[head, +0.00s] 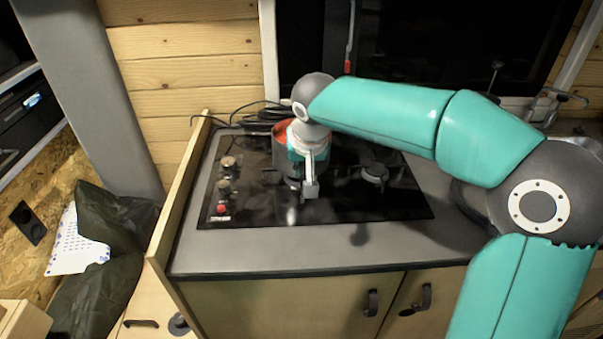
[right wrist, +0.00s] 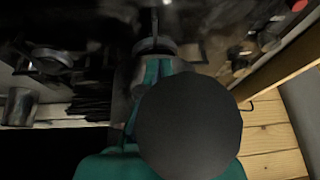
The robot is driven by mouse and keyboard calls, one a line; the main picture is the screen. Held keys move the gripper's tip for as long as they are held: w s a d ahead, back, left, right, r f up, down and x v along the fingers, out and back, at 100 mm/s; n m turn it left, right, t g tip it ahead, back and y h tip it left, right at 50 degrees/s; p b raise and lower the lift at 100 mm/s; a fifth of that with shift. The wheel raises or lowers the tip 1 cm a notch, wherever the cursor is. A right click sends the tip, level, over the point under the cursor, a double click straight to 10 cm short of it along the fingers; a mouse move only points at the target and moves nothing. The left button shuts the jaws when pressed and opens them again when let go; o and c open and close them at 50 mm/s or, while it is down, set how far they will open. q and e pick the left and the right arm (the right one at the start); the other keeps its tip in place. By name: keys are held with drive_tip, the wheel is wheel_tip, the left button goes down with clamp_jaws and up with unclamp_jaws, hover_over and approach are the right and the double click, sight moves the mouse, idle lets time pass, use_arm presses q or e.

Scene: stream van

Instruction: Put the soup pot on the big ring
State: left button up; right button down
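The soup pot (head: 284,133), with orange-red soup showing inside, is at the back left of the black hob, mostly hidden by my right wrist and gripper. My right gripper (head: 310,188) points down at the pot's near side. Whether its fingers are shut on the pot is unclear, and so is whether the pot rests on the hob. A burner ring (head: 375,172) is to the right of the pot and also shows in the right wrist view (right wrist: 52,58). I cannot tell whether it is the big one. My left gripper is out of view.
The black hob (head: 390,207) has several knobs (head: 228,162) at its left, one red (head: 221,208). A wooden side board (head: 180,190) edges the counter at left. Black cables (head: 262,117) lie behind the pot. The grey counter front (head: 330,254) is clear.

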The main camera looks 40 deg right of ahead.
drive_tip(key=shift+f, duration=0.55)
drive_tip(key=c, duration=1.2)
unclamp_jaws()
drive_tip(key=shift+s+a+r, duration=0.1)
drive_tip(key=shift+r, duration=0.3)
drive_tip(key=v, duration=1.1)
drive_tip(key=shift+s+p, duration=0.1)
drive_tip(key=shift+p, duration=0.25)
